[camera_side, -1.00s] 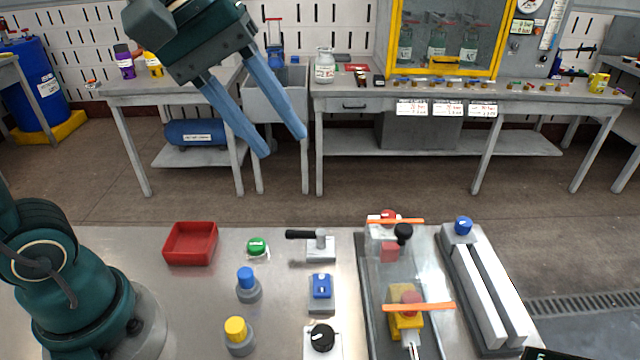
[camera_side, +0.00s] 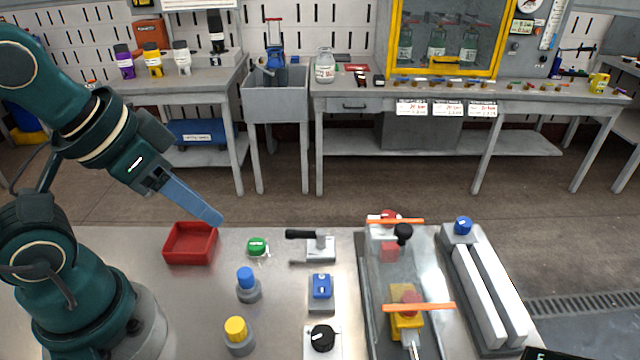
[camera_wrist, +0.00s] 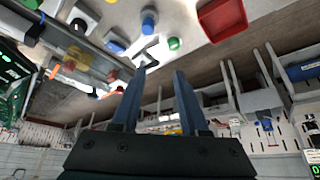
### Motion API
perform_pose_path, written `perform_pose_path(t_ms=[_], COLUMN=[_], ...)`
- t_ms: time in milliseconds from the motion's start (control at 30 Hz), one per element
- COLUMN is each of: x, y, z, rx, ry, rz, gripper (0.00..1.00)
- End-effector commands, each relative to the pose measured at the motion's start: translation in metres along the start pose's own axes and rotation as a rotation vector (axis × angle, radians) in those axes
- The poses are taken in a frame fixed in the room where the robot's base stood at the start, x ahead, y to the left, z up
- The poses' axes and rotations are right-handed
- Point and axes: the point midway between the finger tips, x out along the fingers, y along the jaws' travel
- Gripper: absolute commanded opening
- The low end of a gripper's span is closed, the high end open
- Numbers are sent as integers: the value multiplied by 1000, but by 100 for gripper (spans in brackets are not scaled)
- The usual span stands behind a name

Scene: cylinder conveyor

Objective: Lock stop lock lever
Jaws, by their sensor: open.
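A lever with a black handle (camera_side: 303,235) stands on a pale block (camera_side: 320,250) in the middle of the bench, its handle pointing left. A yellow stop box (camera_side: 397,328) with a red button (camera_side: 411,298) sits at the front right, with a metal rod in front of it. I cannot tell for sure which of these carries the stop lock lever. My gripper (camera_side: 220,221) hangs above the bench's back edge, near the red tray and left of the lever, touching nothing. In the wrist view its two blue fingers (camera_wrist: 160,71) are apart, with nothing between them.
A red tray (camera_side: 166,256), a green button (camera_side: 257,246), blue (camera_side: 246,280) and yellow (camera_side: 236,328) buttons, a blue switch (camera_side: 321,287) and a black knob (camera_side: 322,338) share the bench. A clear-covered conveyor with orange bars (camera_side: 418,307) and white rails (camera_side: 480,290) are at right.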

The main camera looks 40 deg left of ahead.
Motion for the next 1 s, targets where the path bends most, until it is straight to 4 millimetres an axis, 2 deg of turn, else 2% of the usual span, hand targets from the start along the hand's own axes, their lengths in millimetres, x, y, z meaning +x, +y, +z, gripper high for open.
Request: perform_pose_path(t_ms=[33, 100, 133, 267, 367, 633, 867, 1000], x=[0, 0, 0, -1, -5, -1, 14, 26], y=[0, 0, 0, -4, -14, -20, 0, 25], z=[0, 0, 0, 3, -1, -17, -37, -46], rx=[0, 7, 16, 121, 283, 986, 1574, 1899], ry=[0, -1, -2, -16, -40, -230, -382, -457], rz=[0, 0, 0, -19, -61, -116, -143, -171], gripper=[33, 6, 0, 0, 0, 0, 0, 0])
